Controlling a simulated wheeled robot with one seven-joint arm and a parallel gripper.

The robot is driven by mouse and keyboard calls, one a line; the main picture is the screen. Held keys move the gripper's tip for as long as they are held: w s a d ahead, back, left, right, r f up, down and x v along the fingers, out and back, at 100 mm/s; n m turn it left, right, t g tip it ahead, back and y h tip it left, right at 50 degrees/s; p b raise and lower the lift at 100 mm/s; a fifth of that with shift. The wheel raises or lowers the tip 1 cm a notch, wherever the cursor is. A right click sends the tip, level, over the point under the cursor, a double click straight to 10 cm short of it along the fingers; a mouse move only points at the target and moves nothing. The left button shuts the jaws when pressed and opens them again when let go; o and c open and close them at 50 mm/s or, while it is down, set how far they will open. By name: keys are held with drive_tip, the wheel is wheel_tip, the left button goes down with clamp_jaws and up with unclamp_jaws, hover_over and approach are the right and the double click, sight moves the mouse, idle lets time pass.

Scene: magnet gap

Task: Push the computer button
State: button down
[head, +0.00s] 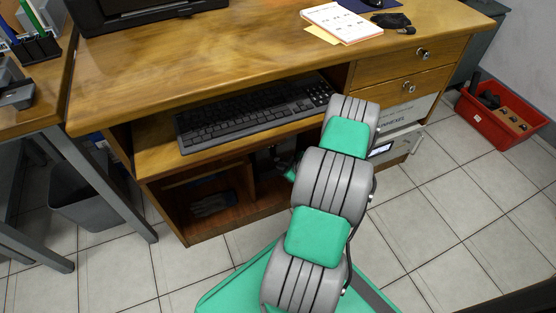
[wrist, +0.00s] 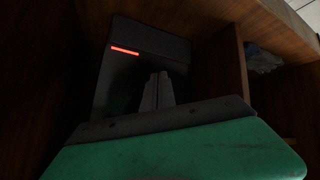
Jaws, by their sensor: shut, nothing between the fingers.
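The computer (wrist: 150,42) is a dark tower standing in a wooden compartment, seen in the wrist view. A red glowing strip (wrist: 125,50) is on its front at the upper left; I cannot tell whether this is the button, and no other button can be made out in the dark. My gripper (wrist: 158,77) is shut and empty, its fingers pointing at the front of the tower, below and right of the red strip. I cannot tell whether the fingertips touch it. In the head view my arm reaches under the desk, and its links hide most of the gripper and computer.
The wooden desk (head: 220,62) overhangs the compartment, with a keyboard (head: 250,115) on the pull-out shelf. Wooden walls (wrist: 232,75) close in on the tower. A bin (head: 92,198) stands left and a red crate (head: 500,120) right. Tiled floor is open in front.

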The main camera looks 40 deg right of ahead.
drive_tip(key=shift+s, duration=0.1)
drive_tip(key=shift+s+a+p, duration=0.2)
drive_tip(key=shift+s+a, duration=0.1)
drive_tip(key=shift+s, duration=0.6)
drive_tip(key=shift+s+a+p, duration=0.25)
drive_tip(key=shift+s, duration=0.7)
drive_tip(key=shift+s+a+p, duration=0.2)
drive_tip(key=shift+s+a, duration=0.1)
drive_tip(key=shift+s, duration=0.6)
